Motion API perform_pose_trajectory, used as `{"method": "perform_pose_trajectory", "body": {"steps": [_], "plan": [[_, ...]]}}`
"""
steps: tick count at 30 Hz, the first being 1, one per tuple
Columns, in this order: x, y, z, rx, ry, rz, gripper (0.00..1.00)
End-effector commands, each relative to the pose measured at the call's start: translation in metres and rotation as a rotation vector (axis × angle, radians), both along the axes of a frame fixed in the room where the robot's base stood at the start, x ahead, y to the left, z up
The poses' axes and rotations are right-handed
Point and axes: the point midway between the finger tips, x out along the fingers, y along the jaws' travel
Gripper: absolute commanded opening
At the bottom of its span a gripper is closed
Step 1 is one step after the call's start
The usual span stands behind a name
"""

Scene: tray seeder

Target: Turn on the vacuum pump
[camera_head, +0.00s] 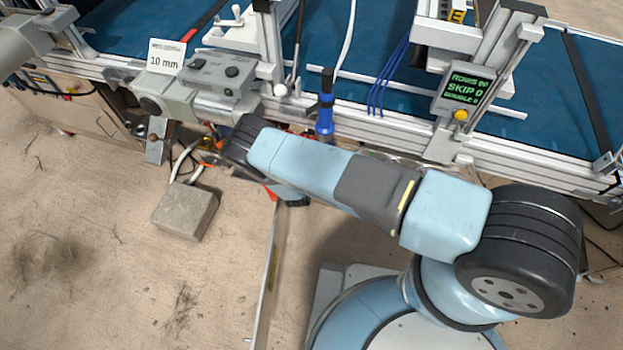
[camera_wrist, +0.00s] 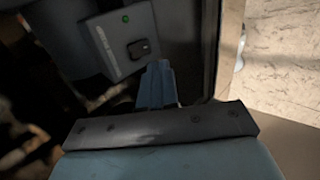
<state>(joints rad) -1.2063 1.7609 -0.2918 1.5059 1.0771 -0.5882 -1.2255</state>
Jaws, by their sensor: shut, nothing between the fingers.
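In the wrist view a grey box (camera_wrist: 85,45) carries a black rocker switch (camera_wrist: 143,49), a small green light (camera_wrist: 125,18) and a printed label too blurred to read. I cannot tell for sure that this box belongs to the vacuum pump. My gripper (camera_wrist: 158,66) is shut and empty. Its blue fingertips appear just below the switch in the picture; whether they touch it I cannot tell.
A conveyor frame with a blue belt (camera_head: 130,28) runs across the back. A grey button box (camera_head: 215,74) stands beside a "10 mm" sign (camera_head: 165,58). A display (camera_head: 468,88) sits above a yellow button (camera_head: 460,115). A grey block (camera_head: 185,210) lies on the floor, which is clear at the left.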

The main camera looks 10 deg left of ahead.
Motion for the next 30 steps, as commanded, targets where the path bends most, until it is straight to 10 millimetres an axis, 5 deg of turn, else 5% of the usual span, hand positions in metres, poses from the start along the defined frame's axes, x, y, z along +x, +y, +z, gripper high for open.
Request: {"method": "perform_pose_trajectory", "body": {"steps": [12, 30], "plan": [[-0.043, 0.005, 0.040, 0.000, 0.000, 0.003, 0.00], [-0.047, -0.002, 0.053, 0.032, 0.017, -0.051, 0.00]]}}
